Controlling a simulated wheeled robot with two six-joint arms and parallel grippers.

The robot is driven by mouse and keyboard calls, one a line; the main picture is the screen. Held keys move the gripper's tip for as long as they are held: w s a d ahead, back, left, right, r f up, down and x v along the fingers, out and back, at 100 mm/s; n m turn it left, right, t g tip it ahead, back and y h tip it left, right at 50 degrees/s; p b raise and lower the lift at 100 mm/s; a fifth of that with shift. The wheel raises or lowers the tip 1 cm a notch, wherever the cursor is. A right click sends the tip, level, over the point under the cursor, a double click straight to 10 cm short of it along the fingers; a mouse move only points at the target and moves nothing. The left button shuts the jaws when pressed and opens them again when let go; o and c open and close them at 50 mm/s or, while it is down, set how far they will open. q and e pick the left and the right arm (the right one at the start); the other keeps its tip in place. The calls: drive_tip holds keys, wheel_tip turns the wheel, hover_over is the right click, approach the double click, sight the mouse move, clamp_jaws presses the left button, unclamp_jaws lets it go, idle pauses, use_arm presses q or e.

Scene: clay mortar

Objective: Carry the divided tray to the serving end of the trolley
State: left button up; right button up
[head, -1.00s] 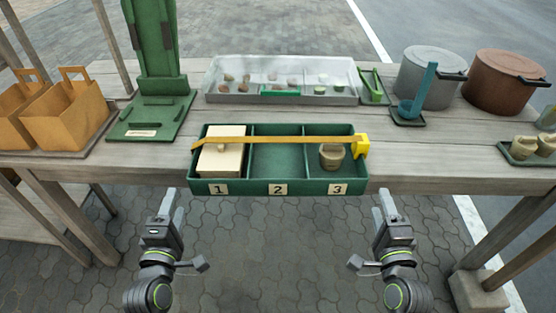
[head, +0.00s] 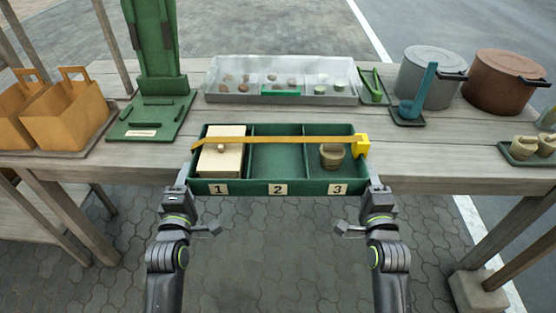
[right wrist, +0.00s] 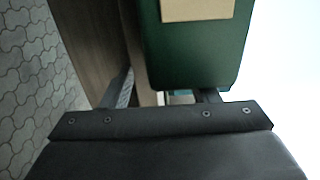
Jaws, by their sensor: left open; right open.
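The green divided tray (head: 278,187) sits at the front edge of the wooden trolley, with compartments labelled 1, 2 and 3. Compartment 1 holds a cream lidded box (head: 221,160), compartment 2 is empty, and compartment 3 holds a small tan pot (head: 332,155). An orange strap with a yellow buckle (head: 361,146) runs across the tray. My left gripper (head: 183,178) is open at the tray's left front corner. My right gripper (head: 374,178) is open at the right front corner. In the right wrist view the tray's end (right wrist: 195,55) lies between the open fingers (right wrist: 168,92); contact cannot be told.
Behind the tray are a clear-lidded case (head: 283,92), a green stand (head: 155,110), a ladle on a rest (head: 418,95), a grey pot (head: 428,75) and a brown pot (head: 503,80). Paper bags (head: 68,118) stand left, a small tray of cups (head: 530,152) right. Bare wood lies right of the tray.

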drive_tip(key=shift+a, duration=0.2)
drive_tip(key=shift+r, duration=0.1)
drive_tip(key=shift+w+a+r+p, duration=0.1)
drive_tip(key=shift+r+p, duration=0.9)
drive_tip(key=shift+p, duration=0.1)
drive_tip(key=shift+f, duration=0.1)
